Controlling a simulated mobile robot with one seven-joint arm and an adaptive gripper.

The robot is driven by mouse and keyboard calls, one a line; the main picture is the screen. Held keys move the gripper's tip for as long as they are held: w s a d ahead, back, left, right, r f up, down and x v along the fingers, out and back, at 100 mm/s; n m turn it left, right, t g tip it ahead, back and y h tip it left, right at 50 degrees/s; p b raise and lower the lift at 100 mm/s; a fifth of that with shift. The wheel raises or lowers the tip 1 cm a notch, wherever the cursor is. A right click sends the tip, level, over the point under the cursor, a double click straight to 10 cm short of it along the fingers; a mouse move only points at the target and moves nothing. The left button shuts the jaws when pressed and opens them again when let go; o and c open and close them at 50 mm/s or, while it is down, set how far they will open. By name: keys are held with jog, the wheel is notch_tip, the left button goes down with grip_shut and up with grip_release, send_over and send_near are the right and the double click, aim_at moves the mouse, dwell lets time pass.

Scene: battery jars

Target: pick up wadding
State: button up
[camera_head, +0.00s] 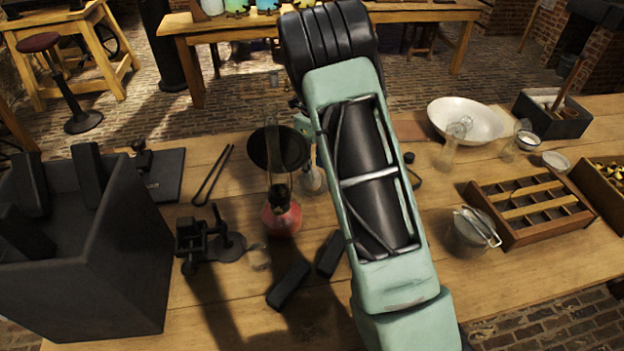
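I cannot pick out the wadding with certainty. A pale mass (545,98) lies in a dark box (550,118) at the back right of the table, but I cannot tell what it is. A small round whitish thing (555,161) stands in front of that box, also too small to make out. My arm's mint-green and black links fill the middle of the view and cover part of the table. My gripper cannot be made out; the arm hides that area.
A red-based lamp (282,214) with a dark disc stands left of my arm. A large dark box (115,255) is at the left. Dark blocks (288,285) lie in front. A white bowl (468,120), glassware (453,145) and a wooden divided tray (530,209) are on the right.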

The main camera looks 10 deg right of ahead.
jog(key=shift+w+a+f, duration=0.1)
jog(key=shift+a+f, duration=0.05)
jog(key=shift+f, duration=2.8)
jog(key=c, duration=0.5)
jog(key=shift+c, duration=0.4)
notch_tip(320, 180, up, 10)
jog(key=shift+r, duration=0.1)
jog(key=o, duration=0.4)
jog(key=c, duration=0.5)
